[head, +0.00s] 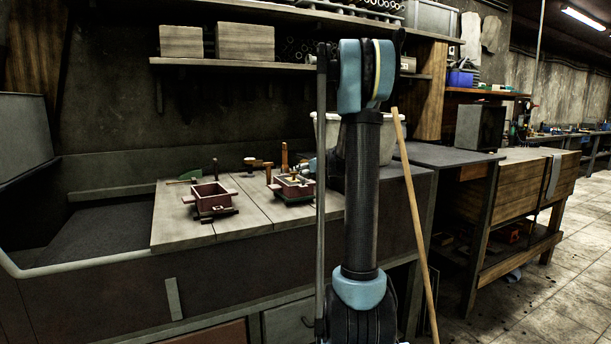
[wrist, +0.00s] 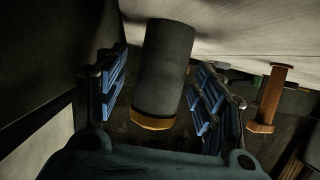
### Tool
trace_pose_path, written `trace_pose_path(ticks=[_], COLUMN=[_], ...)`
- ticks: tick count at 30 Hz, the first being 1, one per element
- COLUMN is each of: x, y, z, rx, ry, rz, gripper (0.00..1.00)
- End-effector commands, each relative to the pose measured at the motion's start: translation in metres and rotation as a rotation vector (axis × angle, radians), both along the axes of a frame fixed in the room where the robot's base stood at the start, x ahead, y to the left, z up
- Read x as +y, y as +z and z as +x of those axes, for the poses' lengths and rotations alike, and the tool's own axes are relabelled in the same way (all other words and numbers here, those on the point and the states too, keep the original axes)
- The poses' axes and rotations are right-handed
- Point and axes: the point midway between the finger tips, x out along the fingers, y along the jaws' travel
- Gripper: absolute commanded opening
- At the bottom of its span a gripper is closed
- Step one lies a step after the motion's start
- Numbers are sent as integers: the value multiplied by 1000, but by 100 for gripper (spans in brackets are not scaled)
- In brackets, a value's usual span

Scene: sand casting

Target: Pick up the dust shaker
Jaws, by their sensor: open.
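A dark grey cylinder with an orange-brown rim, which looks like the dust shaker (wrist: 165,68), is in the middle of the wrist view. My gripper (wrist: 158,80) is open, with one blue-padded finger on each side of the cylinder. A gap shows on the left; on the right the finger is close, and I cannot tell if it touches. In the head view my arm hides most of the area around the gripper, and I cannot make out the shaker there.
A turned wooden tool (wrist: 270,98) stands right of my gripper in the wrist view. In the head view, two reddish moulding frames, one nearer (head: 212,200) and one farther (head: 293,186), sit on the plank board (head: 245,215). A pale bucket (head: 331,135) stands partly behind my arm.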

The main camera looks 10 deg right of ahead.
Motion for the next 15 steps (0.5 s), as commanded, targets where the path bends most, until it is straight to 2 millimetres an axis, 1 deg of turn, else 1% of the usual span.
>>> trace_pose_path(ticks=[1,4,12,13,14,15], x=[2,4,4,4,3,2], y=[-2,-4,-5,-5,-5,-5], z=[4,9,11,10,10,10], rx=[0,0,0,0,0,0], ry=[0,-1,-2,-2,-3,-3], rz=[-1,0,0,0,0,0], gripper=[63,63,63,60,54,45])
